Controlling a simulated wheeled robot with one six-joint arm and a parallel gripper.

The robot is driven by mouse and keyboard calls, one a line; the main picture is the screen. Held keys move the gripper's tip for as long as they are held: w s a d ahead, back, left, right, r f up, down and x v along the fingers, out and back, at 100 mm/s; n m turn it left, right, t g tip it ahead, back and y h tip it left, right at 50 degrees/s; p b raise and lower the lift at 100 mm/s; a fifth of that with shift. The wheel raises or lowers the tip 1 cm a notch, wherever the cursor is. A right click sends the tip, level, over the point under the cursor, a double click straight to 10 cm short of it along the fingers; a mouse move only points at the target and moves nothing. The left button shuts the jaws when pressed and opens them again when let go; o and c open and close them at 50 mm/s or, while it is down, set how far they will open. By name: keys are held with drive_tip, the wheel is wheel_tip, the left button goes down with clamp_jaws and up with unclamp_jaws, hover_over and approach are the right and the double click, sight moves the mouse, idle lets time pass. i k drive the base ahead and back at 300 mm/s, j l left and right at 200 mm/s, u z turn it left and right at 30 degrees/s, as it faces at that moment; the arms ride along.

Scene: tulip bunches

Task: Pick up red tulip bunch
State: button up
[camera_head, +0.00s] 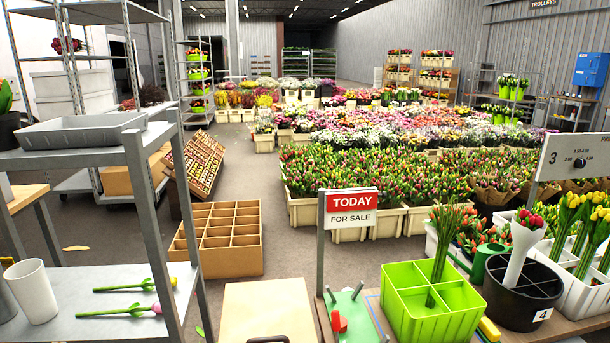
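A red tulip bunch (526,240) in a white cone wrap stands a little tilted in a round black bucket (523,300) at the lower right. Its red heads are at the top, and the lower end of the wrap is hidden inside the bucket. The bucket has a white label with the number 4. My gripper is not in view.
A green divided crate (433,314) with green stems stands left of the bucket. A white crate of yellow tulips (575,276) stands to its right. A "TODAY FOR SALE" sign (350,209) and a price sign (574,157) rise nearby. A grey shelf (100,302) is at left.

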sight(527, 230)
drive_tip(key=i+l, duration=0.25)
drive_tip(key=l, duration=0.15)
drive_tip(key=i+l, duration=0.2)
drive_tip(key=l, duration=0.15)
drive_tip(key=i+l+u, duration=0.1)
drive_tip(key=i+l, duration=0.15)
drive_tip(key=l, duration=0.15)
drive_tip(key=i+l, duration=0.25)
drive_tip(key=l, duration=0.15)
